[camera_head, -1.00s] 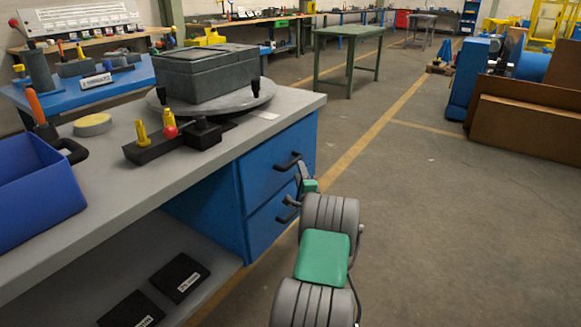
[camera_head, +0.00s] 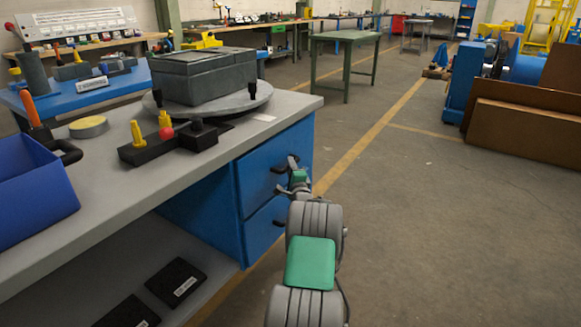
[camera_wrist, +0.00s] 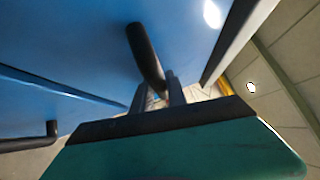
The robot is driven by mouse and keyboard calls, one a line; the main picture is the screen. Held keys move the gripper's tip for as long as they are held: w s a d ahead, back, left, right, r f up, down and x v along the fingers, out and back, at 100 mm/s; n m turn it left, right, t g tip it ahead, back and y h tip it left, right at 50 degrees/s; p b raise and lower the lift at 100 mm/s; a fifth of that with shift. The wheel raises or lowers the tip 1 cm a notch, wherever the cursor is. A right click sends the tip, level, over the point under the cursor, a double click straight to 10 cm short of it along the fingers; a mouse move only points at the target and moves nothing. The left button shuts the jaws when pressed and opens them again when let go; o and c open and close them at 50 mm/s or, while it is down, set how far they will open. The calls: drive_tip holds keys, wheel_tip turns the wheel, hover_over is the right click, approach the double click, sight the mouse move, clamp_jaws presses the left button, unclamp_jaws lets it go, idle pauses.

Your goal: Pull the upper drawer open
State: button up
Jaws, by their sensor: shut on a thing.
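The upper drawer (camera_head: 256,172) is a blue front under the right end of the grey bench, and it looks flush with the cabinet. Its black handle (camera_head: 279,169) is partly hidden by my gripper (camera_head: 291,165) in the head view. In the wrist view, the dark handle (camera_wrist: 146,55) runs down between the fingers of my gripper (camera_wrist: 160,92), against the blue drawer front (camera_wrist: 75,40). My gripper is shut on this handle.
The lower drawer (camera_head: 258,232) sits below, its handle (camera_wrist: 30,142) at the wrist view's left. The bench top (camera_head: 215,165) carries a grey box (camera_head: 203,75) on a turntable, a black fixture and a blue bin (camera_head: 35,190).

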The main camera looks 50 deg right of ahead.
clamp_jaws()
idle(0.8)
drive_tip(key=shift+s, duration=0.1)
